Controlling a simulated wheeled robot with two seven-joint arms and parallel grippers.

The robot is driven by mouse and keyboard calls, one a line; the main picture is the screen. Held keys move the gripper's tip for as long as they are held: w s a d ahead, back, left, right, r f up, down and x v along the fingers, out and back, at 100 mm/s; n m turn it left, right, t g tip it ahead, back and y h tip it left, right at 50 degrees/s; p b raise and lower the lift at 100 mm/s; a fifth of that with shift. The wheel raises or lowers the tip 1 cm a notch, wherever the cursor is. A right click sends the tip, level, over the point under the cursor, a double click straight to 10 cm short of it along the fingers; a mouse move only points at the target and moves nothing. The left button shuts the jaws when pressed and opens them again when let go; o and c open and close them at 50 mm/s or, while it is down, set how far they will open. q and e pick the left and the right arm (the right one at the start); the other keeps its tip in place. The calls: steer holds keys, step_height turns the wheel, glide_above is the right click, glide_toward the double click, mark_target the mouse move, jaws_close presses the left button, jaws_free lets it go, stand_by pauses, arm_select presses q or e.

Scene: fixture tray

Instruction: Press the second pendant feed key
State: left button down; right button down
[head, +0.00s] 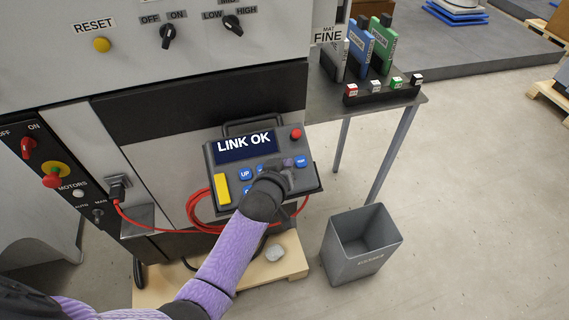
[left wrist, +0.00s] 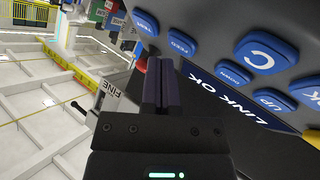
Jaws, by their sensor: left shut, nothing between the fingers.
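The pendant (head: 221,154) is a dark grey box with a screen (head: 244,144) reading "LINK OK", blue keys, a red button (head: 296,133) and a yellow block (head: 221,189). In the left wrist view, the blue key that appears to read FEED (left wrist: 181,42) lies just beyond and right of the fingertips. The TEST key (left wrist: 145,22), C key (left wrist: 266,52) and DOWN key (left wrist: 233,72) are near it. My left gripper (head: 290,165) is shut and empty over the pendant's right keys, hiding some in the head view. I cannot tell whether the fingertips touch a key. My right gripper is out of view.
A red cable (head: 160,222) runs from the cabinet plug to the pendant. A grey bin (head: 341,264) stands on the floor at right. A side table (head: 414,99) behind holds coloured upright units. The cabinet (head: 62,62) carries knobs and a RESET button.

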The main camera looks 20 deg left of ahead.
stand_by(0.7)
arm_select(q)
steer(key=shift+w+a+f+b, duration=0.15)
steer(key=shift+f+b, duration=0.15)
steer(key=shift+f, duration=0.1)
steer(key=shift+w+f+b, duration=0.15)
steer(key=shift+f+b, duration=0.15)
stand_by(0.4)
steer(key=shift+r, duration=0.1)
steer(key=shift+s+r+p, duration=0.2)
steer(key=shift+r+p, duration=0.35)
steer(key=shift+p, duration=0.25)
steer(key=shift+s, duration=0.15)
steer(key=shift+r, duration=0.1)
steer(key=r+p, duration=0.1)
steer(key=p, duration=0.1)
steer(key=s+d+r+p, duration=0.1)
steer(key=p, duration=0.1)
steer(key=s+r+p, duration=0.1)
steer(key=r, duration=0.1)
steer(key=shift+d+r+p, duration=0.1)
steer(key=shift+d+p, duration=0.25)
steer(key=shift+p, duration=0.05)
